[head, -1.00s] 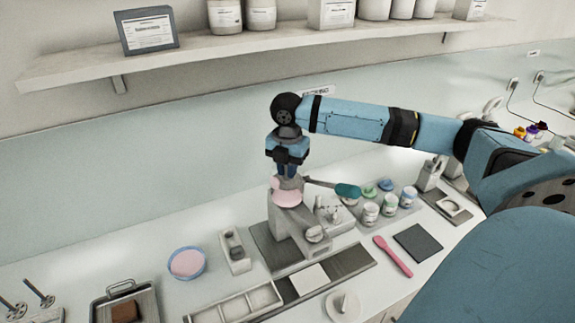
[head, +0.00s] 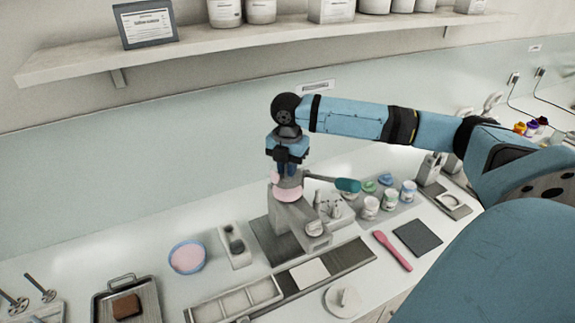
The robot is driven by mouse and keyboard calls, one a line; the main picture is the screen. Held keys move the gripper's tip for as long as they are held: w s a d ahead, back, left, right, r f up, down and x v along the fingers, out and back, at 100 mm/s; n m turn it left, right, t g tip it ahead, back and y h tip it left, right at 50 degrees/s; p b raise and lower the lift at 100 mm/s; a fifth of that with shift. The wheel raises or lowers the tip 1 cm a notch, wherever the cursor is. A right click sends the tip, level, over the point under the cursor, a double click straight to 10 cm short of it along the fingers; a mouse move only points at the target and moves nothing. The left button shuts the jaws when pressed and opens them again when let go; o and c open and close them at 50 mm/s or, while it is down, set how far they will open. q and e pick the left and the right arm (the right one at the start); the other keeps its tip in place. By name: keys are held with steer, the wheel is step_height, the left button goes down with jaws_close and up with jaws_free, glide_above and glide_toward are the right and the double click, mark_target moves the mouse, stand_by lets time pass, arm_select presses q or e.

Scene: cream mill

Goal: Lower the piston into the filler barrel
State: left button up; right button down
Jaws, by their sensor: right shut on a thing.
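The filler (head: 290,218) stands on the bench as a grey body with a pink-filled barrel (head: 288,194) at its top. My right gripper (head: 289,168) points down directly over the barrel and is shut on the piston (head: 289,181), a small grey piece mostly hidden by the fingers. The piston is at the barrel's mouth; whether its lower end is inside I cannot tell. My left gripper is not in view.
A teal handle (head: 347,185) on a grey shaft sticks out right of the barrel. A pink dish (head: 187,257), grey holder (head: 235,246) and pink spatula (head: 393,251) lie around. A shelf (head: 200,57) runs above.

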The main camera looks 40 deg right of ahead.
steer(key=shift+f, duration=1.75)
steer(key=shift+s+a+f, duration=0.2)
steer(key=shift+s+f, duration=0.05)
steer(key=shift+f, duration=0.3)
steer(key=c, duration=1)
jaws_free()
steer(key=shift+w+d+r, duration=0.1)
steer(key=shift+w+r, duration=0.05)
steer(key=shift+r, duration=0.65)
steer(key=shift+d+r, duration=0.1)
steer(key=shift+r, duration=2.3)
steer(key=shift+w, duration=0.15)
